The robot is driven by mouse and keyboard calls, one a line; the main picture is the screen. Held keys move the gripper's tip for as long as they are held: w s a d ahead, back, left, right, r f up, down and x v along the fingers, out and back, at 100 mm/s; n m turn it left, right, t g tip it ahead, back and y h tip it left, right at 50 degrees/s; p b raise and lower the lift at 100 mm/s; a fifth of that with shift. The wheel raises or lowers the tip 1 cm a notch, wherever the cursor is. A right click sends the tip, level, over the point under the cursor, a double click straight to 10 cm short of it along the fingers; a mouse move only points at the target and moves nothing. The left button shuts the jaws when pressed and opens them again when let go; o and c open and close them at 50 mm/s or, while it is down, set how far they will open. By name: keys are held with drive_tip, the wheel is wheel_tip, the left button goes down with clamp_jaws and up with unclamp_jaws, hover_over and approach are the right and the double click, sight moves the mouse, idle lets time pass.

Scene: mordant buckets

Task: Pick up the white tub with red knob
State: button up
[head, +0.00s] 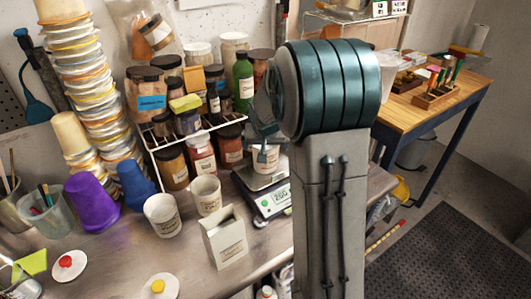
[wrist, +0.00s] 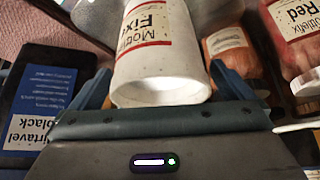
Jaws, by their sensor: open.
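My gripper (wrist: 160,84) is open, with one blue finger on each side of a white tub (wrist: 160,60) in the wrist view. The tub carries a printed label with red and black bands; its near end is bright white. I cannot tell whether the fingers touch it. In the head view my gripper (head: 266,128) is mostly behind my arm, above a white tub (head: 267,160) at the scale. No red knob shows on this tub. A flat white lid with a red knob (head: 66,265) lies at the front left of the bench, apart from my gripper.
A scale (head: 272,202) with a lit display stands under the tub. Two white tubs (head: 162,216) (head: 207,194) and a white carton (head: 226,240) stand to its left. Jars crowd a wire rack (head: 190,137) behind. A yellow-knobbed lid (head: 157,287) lies in front.

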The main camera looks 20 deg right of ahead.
drive_tip(key=shift+w+d+f, duration=0.1)
drive_tip(key=shift+w+f, duration=0.2)
drive_tip(key=shift+f, duration=0.3)
drive_tip(key=shift+c, duration=0.3)
drive_tip(key=c, duration=1)
drive_tip(key=shift+r, duration=0.1)
drive_tip(key=shift+c, duration=1)
